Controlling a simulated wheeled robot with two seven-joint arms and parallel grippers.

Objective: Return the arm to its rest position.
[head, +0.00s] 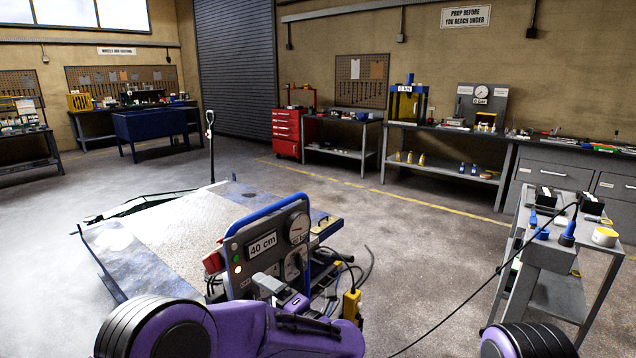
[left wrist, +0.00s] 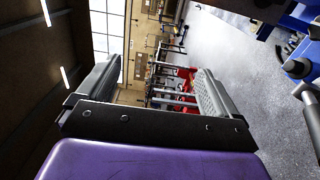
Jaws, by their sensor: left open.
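The jack's control panel (head: 268,245) stands upright in front of me in the head view, with a "40 cm" sign, round dials, small lights and a blue tube handle along its top. Behind it lies the jack's wide, flat, worn platform (head: 165,240). My left gripper (head: 282,290) is in front of the lower panel, its purple arm coming in from the left. In the left wrist view its two ridged fingers (left wrist: 155,88) are spread with nothing between them. I cannot tell whether it touches the panel. My right gripper is out of view; only part of my right arm shows.
A yellow control box (head: 351,304) hangs by cables right of the panel. A grey trolley (head: 545,255) with tools stands at the right, a black cable running from it across the floor area. A red tool cabinet (head: 287,133) and benches line the back wall. Open floor lies between.

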